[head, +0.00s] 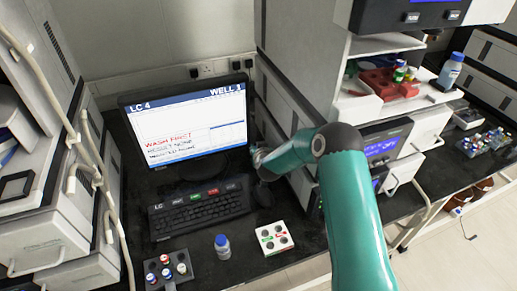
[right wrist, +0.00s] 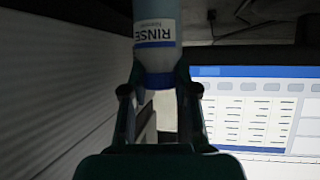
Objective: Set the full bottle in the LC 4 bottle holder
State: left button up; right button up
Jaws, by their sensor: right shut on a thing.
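My right gripper (right wrist: 160,88) is shut on a white bottle (right wrist: 156,16) with a RINSE label and a blue band at its near end. In the head view my right arm reaches to the gap between the LC 4 monitor (head: 185,125) and the instrument stack on its right. There the gripper (head: 262,158) is small and dark, and I cannot make out the held bottle. Another bottle (head: 222,246) with a blue cap stands upright on the bench in front of the keyboard. I cannot pick out the LC 4 bottle holder. My left gripper is not in view.
A keyboard (head: 200,208) and mouse lie before the monitor. A dark vial rack (head: 150,278) and a white block (head: 288,230) with holes stand near the bench's front edge. A blue-capped bottle (head: 449,73) and red tray (head: 385,84) are on the right stack.

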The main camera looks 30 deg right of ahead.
jog(key=shift+f, duration=0.2)
jog(key=o, duration=0.9)
